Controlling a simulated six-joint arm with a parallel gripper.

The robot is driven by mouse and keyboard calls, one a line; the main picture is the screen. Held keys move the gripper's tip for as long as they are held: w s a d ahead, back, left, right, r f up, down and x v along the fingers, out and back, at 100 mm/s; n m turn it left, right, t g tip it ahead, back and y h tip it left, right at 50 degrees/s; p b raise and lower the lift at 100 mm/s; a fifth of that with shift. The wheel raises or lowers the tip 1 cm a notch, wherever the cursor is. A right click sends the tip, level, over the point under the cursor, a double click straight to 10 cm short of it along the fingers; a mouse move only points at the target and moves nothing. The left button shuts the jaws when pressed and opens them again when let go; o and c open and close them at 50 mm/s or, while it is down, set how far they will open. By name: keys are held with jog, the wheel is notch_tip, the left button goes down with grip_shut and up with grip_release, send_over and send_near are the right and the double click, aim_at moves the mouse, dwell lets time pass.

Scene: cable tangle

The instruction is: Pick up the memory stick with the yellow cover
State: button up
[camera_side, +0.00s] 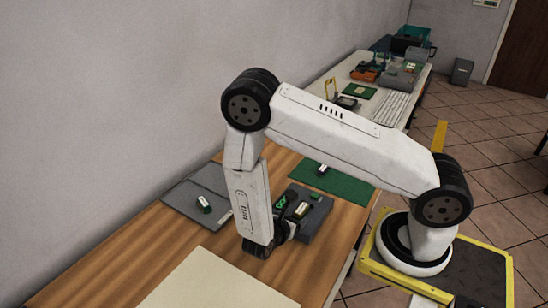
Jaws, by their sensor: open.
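Several small stick-like items show, too small to tell their covers for certain. One with a pale, slightly yellowish top (302,210) lies on a dark grey block or tray (318,217), right beside my gripper. A dark green one with a whitish top (204,204) lies on a grey mat at the left. Another dark one with a pale top (322,170) lies on a green mat. My gripper (288,229) is low at the near left side of the dark grey tray, open. Its fingertips are partly hidden and I see nothing held between them.
Bright green loops (281,202) lie on the tray beside my arm. The grey mat (181,198) and green mat (345,186) flank it on the wooden table (130,248). A cream sheet (215,283) lies in front. A second bench behind holds electronics and a keyboard.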

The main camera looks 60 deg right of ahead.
jog(key=shift+x, duration=0.85)
grip_shut()
